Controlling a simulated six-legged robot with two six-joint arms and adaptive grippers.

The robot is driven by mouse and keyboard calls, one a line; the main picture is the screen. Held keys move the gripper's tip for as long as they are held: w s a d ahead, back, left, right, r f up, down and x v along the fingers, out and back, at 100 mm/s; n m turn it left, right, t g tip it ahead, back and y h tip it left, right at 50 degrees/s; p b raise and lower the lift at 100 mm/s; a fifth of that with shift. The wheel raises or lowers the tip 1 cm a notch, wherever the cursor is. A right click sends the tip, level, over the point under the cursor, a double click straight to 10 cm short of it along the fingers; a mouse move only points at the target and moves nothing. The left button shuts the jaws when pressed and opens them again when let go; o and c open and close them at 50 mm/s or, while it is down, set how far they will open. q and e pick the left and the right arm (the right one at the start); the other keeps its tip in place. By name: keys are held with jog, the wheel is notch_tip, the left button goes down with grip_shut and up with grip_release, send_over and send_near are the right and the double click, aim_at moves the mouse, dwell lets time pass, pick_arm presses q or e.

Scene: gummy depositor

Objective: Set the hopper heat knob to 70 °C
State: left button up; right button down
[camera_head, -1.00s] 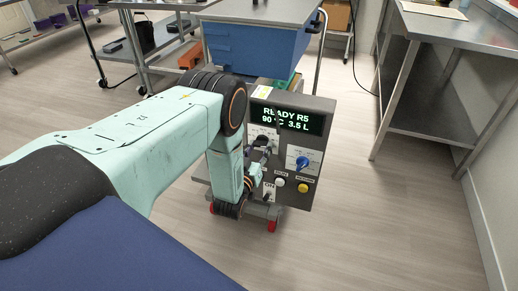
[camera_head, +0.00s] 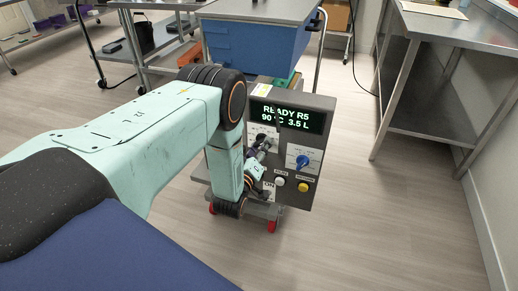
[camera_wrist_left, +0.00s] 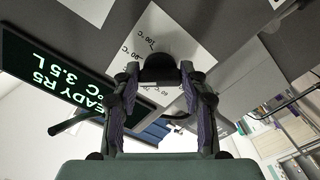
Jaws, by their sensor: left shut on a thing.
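The control panel (camera_head: 317,151) stands upright, and its display (camera_head: 285,117) reads "READY R5, 90 °C 3.5 L". The black heat knob (camera_wrist_left: 159,68) sits on a white scale card (camera_wrist_left: 178,32) with °C marks around it in the left wrist view. My left gripper (camera_wrist_left: 160,84) is shut on this knob, with one finger on each side. In the head view my left gripper (camera_head: 265,144) reaches the panel's left side and hides most of the knob. The knob's exact pointer direction is hard to tell. My right gripper is not in view.
A blue knob (camera_head: 303,161) on a white card is right of the gripper. A white button (camera_head: 280,181) and a yellow button (camera_head: 302,187) are below. A blue bin (camera_head: 252,45) stands behind the panel, and a steel table (camera_head: 450,25) is at right. The floor between is clear.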

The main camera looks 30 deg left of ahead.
pick_arm(q)
jog(key=shift+r+n+b, duration=0.2)
jog(key=shift+n+b, duration=0.95)
jog(key=shift+n, duration=3.75)
jog(key=o, duration=1.1)
jog(key=shift+o, duration=0.2)
jog(key=shift+d, duration=0.1)
jog(key=v, duration=1.2)
